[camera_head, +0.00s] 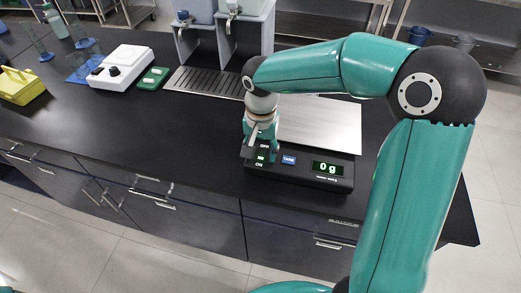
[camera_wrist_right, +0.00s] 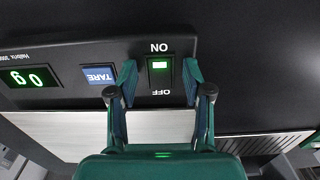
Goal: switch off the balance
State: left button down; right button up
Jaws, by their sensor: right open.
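The balance has a flat steel pan (camera_head: 320,125) and a black front panel (camera_head: 318,182). Its display (camera_head: 327,168) glows green and reads 0 g; the display also shows upside down in the right wrist view (camera_wrist_right: 30,77). A blue TARE button (camera_head: 289,160) sits between the display and the power switch (camera_wrist_right: 161,78). The switch is lit green towards its ON mark; OFF is at the pan side. My right gripper (camera_wrist_right: 160,76) is open and empty, pointing down, with one finger on each side of the switch. I cannot tell whether the fingertips touch the panel. My left gripper is out of view.
Left of the balance are a steel drip grate (camera_head: 205,83) under grey stands, a white stirrer-like device (camera_head: 121,67), a green tray (camera_head: 153,78) and a yellow box (camera_head: 20,86). The black bench (camera_head: 150,125) is clear in front of them.

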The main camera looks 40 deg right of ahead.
grip_shut()
jog(key=p, duration=0.2)
jog(key=g+y+p, duration=0.1)
jog(key=shift+w+d+r+y+p, duration=0.15)
jog(key=shift+d+r+y+p, duration=0.15)
jog(key=shift+p, duration=0.1)
jog(key=shift+w+f+g+y+p, duration=0.1)
jog(key=shift+f+g+y+p, duration=0.1)
jog(key=shift+g+y+p, duration=0.25)
grip_release()
